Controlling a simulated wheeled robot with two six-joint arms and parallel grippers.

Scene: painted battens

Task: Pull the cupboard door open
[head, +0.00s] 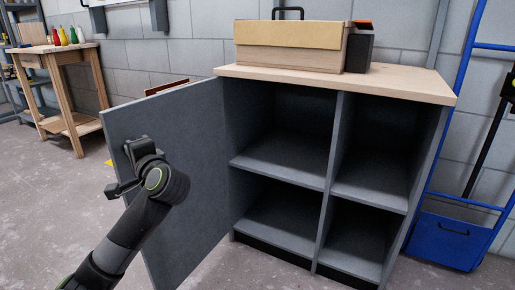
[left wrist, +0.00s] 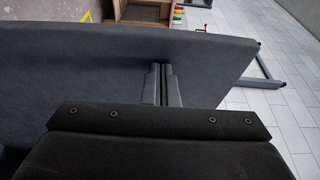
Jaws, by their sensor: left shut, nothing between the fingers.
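The grey cupboard (head: 333,190) has its door (head: 205,140) swung wide open to the left, hinged on the cupboard's left side. The door's inner face and the empty compartments are in plain view; no handle shows. My left gripper (head: 140,152) is in front of the door's inner face, near its free edge. In the left wrist view the closed fingers (left wrist: 161,72) point at the grey door panel (left wrist: 90,65), with nothing between them. Whether the fingertips touch the panel I cannot tell. My right gripper is not in view.
A wooden box (head: 290,45) and a dark case (head: 359,50) stand on the cupboard's wooden top (head: 420,83). A blue hand truck (head: 452,240) is at the right. A workbench (head: 60,75) with bottles stands at the back left. The floor around the door is clear.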

